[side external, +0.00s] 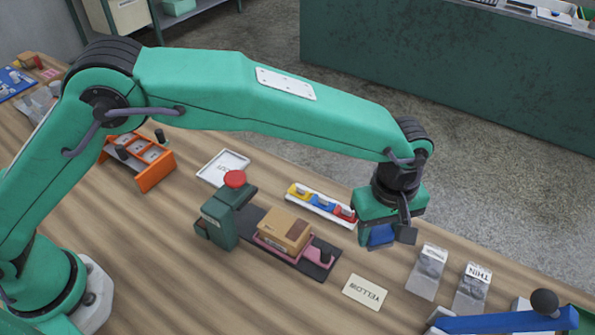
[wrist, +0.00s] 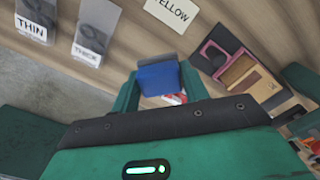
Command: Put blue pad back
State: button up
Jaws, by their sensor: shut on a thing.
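My gripper (side external: 392,235) is shut on a blue pad (side external: 380,237) and holds it above the table, just right of the long white tray. In the wrist view the blue pad (wrist: 158,78) sits between the two green fingers of my gripper (wrist: 158,88). The long white tray (side external: 312,208) has yellow, blue and red sections with pale pieces on them. I cannot tell whether its blue section is bare. In the wrist view the tray is mostly hidden behind the pad and fingers; a bit of red and white (wrist: 177,98) shows.
A green press with a red knob (side external: 234,179) stands on a dark base with a cardboard box (side external: 285,230) in a pink holder. A YELLOW card (side external: 365,291) lies in front. THICK (side external: 428,270) and THIN (side external: 472,288) bags lie right. An orange rack (side external: 152,174) stands left.

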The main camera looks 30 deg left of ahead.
jog(key=w+f, duration=0.1)
jog(key=w, duration=0.1)
jog(key=w+a+f, duration=0.1)
jog(key=w, duration=0.1)
jog(key=w+f, duration=0.1)
jog(key=shift+w+a+f, duration=0.3)
jog(key=shift+w+a, duration=0.1)
jog(key=shift+f, duration=2)
jog(key=shift+f, duration=0.2)
jog(key=o, duration=1)
jog(key=shift+c, duration=0.2)
jog(key=shift+r, duration=0.15)
notch_tip(320, 180, up, 12)
